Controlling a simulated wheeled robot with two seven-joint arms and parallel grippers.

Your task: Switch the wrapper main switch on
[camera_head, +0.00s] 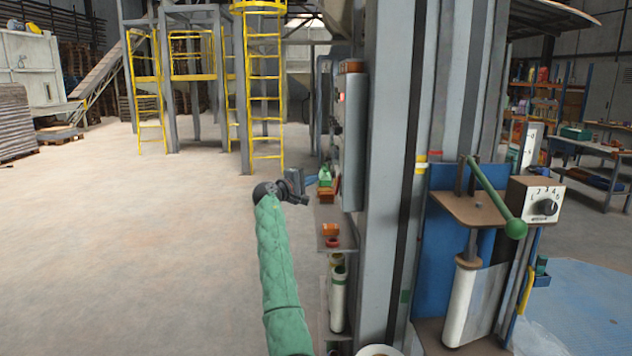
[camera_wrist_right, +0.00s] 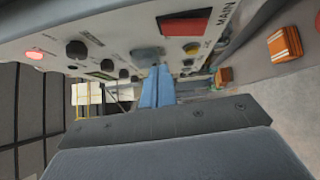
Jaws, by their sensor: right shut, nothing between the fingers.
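The control panel (camera_head: 351,125) is seen nearly edge-on in the head view, on the left side of a grey column. In the right wrist view the panel (camera_wrist_right: 125,25) runs across the top, with the word MAIN beside a dark red rectangular part (camera_wrist_right: 186,24). I cannot tell whether that part is the main switch or which way it is set. My right gripper (camera_head: 311,181) is shut and empty, near the panel's lower edge. Its blue fingers (camera_wrist_right: 157,86) point at the panel, just below a grey knob (camera_wrist_right: 148,53); contact is unclear. My left gripper is out of view.
The panel also carries a lit red lamp (camera_wrist_right: 34,54), black knobs (camera_wrist_right: 76,49) and a yellow button (camera_wrist_right: 191,48). The left floor is free.

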